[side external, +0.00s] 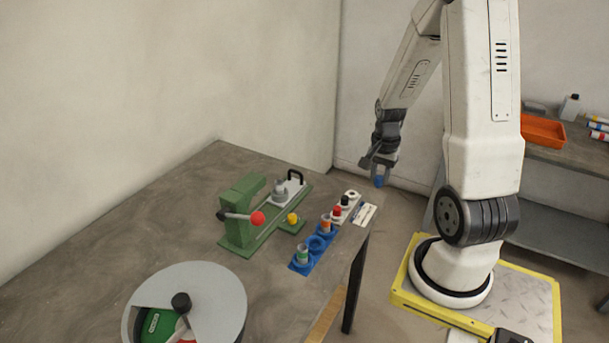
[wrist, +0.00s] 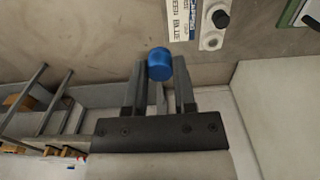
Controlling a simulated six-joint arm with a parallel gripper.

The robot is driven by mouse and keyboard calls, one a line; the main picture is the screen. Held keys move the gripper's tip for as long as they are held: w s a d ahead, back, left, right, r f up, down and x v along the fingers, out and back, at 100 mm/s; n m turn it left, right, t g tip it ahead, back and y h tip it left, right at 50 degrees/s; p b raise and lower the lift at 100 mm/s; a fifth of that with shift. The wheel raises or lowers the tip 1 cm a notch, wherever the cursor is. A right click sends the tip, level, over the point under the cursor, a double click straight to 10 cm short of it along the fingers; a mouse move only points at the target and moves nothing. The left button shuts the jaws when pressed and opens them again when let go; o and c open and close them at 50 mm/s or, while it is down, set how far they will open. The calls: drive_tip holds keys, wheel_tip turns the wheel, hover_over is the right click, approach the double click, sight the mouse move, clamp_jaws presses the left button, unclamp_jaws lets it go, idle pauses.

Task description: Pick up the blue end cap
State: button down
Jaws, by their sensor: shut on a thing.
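The blue end cap (wrist: 159,63) is a small round blue piece between the fingertips of my gripper (wrist: 160,75) in the wrist view. In the side external view my gripper (side external: 380,170) points down with the blue cap (side external: 379,181) at its tips. The gripper is shut on the cap and holds it up near the table's right edge, past the white label card (side external: 364,214). The fingers hide part of the cap's sides.
A blue holder (side external: 302,267) with cups and a white holder with red and black caps (side external: 343,208) stand along the table edge. A green press (side external: 242,215) with a red-knobbed lever stands left of them. A round grey turntable (side external: 215,292) is at the front. An orange tray (side external: 543,130) lies on a shelf behind.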

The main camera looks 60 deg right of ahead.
drive_tip(key=shift+s+a+r, duration=0.4)
drive_tip(key=shift+s+a, duration=0.15)
drive_tip(key=shift+s, duration=0.15)
drive_tip(key=shift+r, duration=0.1)
drive_tip(key=shift+r, duration=0.9)
drive_tip(key=shift+w, duration=0.1)
